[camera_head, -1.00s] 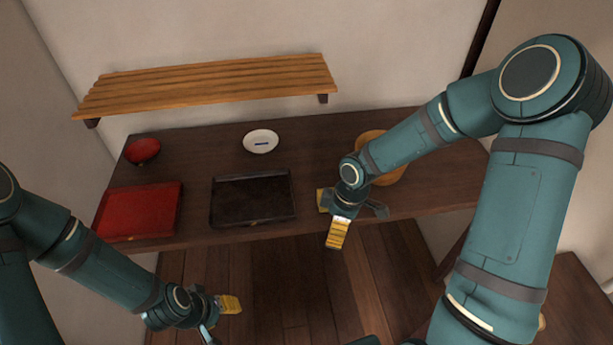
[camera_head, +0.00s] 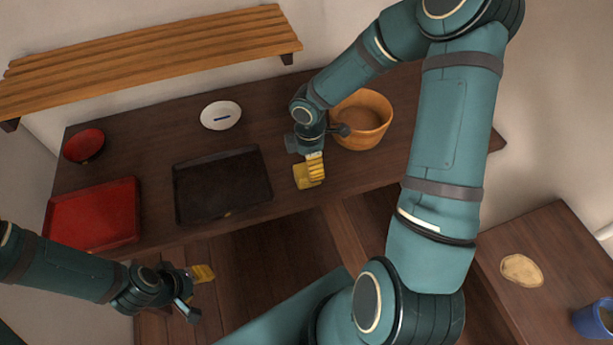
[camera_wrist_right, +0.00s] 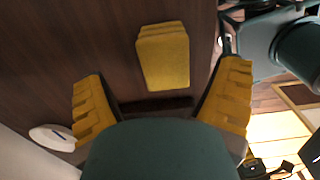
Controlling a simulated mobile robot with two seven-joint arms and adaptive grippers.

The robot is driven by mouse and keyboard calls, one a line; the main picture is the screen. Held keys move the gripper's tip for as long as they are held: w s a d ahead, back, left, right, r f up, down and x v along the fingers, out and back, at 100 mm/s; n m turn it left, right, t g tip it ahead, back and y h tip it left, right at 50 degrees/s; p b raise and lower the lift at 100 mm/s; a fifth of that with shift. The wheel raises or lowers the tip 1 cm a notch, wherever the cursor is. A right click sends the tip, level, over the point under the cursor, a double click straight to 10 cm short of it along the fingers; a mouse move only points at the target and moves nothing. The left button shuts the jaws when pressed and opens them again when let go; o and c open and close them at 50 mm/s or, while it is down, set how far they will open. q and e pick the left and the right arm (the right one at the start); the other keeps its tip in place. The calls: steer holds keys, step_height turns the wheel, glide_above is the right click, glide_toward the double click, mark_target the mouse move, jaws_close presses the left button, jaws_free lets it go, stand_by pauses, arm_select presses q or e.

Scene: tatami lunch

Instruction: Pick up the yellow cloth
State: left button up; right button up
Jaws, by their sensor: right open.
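The yellow cloth (camera_head: 300,178) lies on the dark table near its front edge, partly hidden by my right gripper in the head view. In the right wrist view the folded cloth (camera_wrist_right: 163,58) lies flat on the wood, ahead of the gap between the fingers. My right gripper (camera_head: 322,160) is open and empty above the table beside the cloth. Its yellow-padded fingers (camera_wrist_right: 166,92) show wide apart in the wrist view. My left gripper (camera_head: 197,290) hangs in front of the table at the lower left, fingers apart and empty.
A black tray (camera_head: 178,205) lies left of the cloth, and a red tray (camera_head: 92,215) farther left. A white dish (camera_head: 220,115) and a red bowl (camera_head: 83,146) stand behind. A wooden bowl (camera_head: 362,138) stands close right of my right gripper. A slatted shelf (camera_head: 150,60) overhangs the back.

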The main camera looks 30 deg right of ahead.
steer(key=f, duration=0.2)
steer(key=f+b, duration=0.1)
steer(key=f, duration=0.1)
steer(key=f+b, duration=0.1)
steer(key=f, duration=0.1)
steer(key=shift+s+f, duration=0.2)
steer(key=shift+s, duration=0.05)
steer(key=shift+a, duration=0.1)
steer(key=c, duration=1.1)
